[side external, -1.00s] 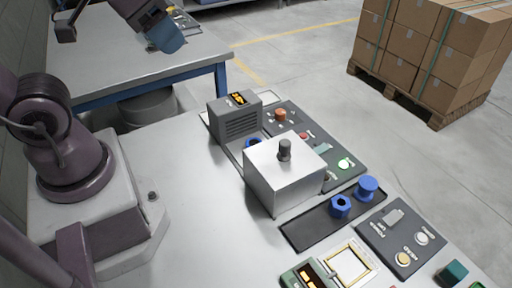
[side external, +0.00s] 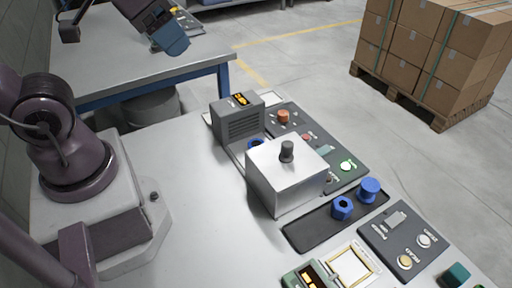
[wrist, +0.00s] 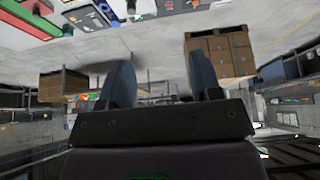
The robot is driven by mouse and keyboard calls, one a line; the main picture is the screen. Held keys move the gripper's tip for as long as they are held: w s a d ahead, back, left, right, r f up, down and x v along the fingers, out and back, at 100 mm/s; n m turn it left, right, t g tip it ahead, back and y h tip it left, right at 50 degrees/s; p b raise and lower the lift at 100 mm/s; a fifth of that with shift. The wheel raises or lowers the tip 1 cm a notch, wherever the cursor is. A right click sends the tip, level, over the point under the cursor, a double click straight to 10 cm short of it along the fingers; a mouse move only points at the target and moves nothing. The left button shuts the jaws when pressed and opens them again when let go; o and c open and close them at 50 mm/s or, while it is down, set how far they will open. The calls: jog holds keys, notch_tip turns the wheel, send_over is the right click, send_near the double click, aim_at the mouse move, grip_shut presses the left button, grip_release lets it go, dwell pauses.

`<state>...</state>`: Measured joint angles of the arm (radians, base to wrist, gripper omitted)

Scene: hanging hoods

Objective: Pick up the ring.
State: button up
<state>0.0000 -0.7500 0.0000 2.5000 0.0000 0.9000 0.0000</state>
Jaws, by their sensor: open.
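A blue piece (side external: 255,144) shows only in part between the grey vented box and the silver hood. It may be the ring, but too much of it is hidden to tell. A blue hexagonal piece with a dark hole (side external: 342,208) sits on the black tray, next to a blue flanged spool-like piece (side external: 369,190). The silver box-shaped hood (side external: 288,172) has a dark knob on top. My gripper (side external: 173,42) is high at the upper left, well away from all of these. In the wrist view its two blue-grey fingers (wrist: 162,82) stand apart with nothing between them.
The grey vented box (side external: 238,120) with an orange display stands behind the hood. A control panel (side external: 340,160) lies along the right, the black tray (side external: 305,236) in front. Another switch panel (side external: 404,240) is at lower right. The left worktop (side external: 190,195) is clear.

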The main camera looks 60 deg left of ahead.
jog(key=shift+o, duration=1.1)
